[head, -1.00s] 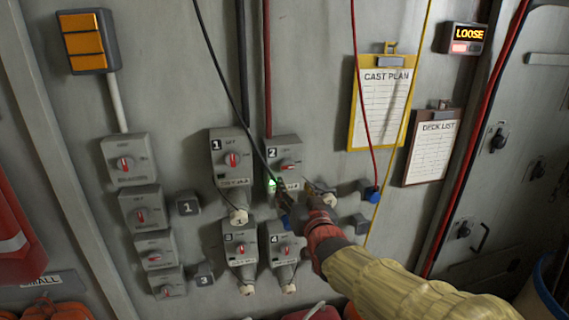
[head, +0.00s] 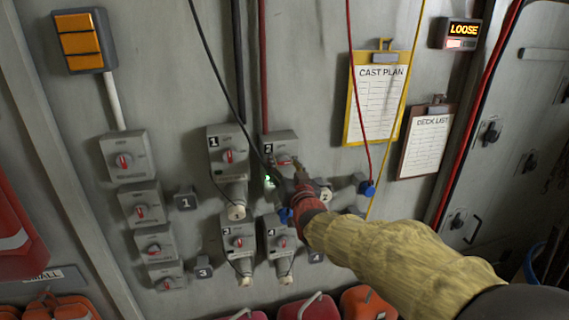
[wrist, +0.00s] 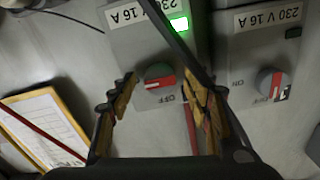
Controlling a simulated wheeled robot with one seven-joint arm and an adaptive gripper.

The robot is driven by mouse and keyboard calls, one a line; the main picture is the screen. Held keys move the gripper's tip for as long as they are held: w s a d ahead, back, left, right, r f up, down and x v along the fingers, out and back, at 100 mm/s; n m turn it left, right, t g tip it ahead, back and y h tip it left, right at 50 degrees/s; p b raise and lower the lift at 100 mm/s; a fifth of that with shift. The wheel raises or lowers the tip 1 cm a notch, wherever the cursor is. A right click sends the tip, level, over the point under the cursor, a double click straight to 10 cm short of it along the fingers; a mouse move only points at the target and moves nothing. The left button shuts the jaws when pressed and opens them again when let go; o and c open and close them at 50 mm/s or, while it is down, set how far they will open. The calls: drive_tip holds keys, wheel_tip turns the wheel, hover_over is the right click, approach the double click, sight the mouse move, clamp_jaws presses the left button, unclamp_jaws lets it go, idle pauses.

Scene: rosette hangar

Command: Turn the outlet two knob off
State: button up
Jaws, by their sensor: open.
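The outlet two box (head: 283,140) is grey with a "2" plate, on the wall. Its knob (head: 284,160) has a red pointer and is partly crowded by my gripper. In the wrist view, which looks upside down, the outlet two knob (wrist: 158,75) shows a roughly level red bar, turned away from the OFF mark. A green lamp (wrist: 179,23) beside it is lit. My gripper (wrist: 161,88) is open, its fingers on either side of the knob, with gaps showing. In the head view my gripper (head: 286,174) is just in front of outlet two.
Outlet one (head: 228,150) is close on the left; its knob (wrist: 272,83) points toward OFF. Outlets three (head: 239,237) and four (head: 280,236) sit below. A dark cable (head: 219,85) crosses in front of outlet two. A red cable (head: 356,90) hangs to the right.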

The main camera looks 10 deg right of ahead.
drive_tip(key=shift+c, duration=1.2)
drive_tip(key=c, duration=0.9)
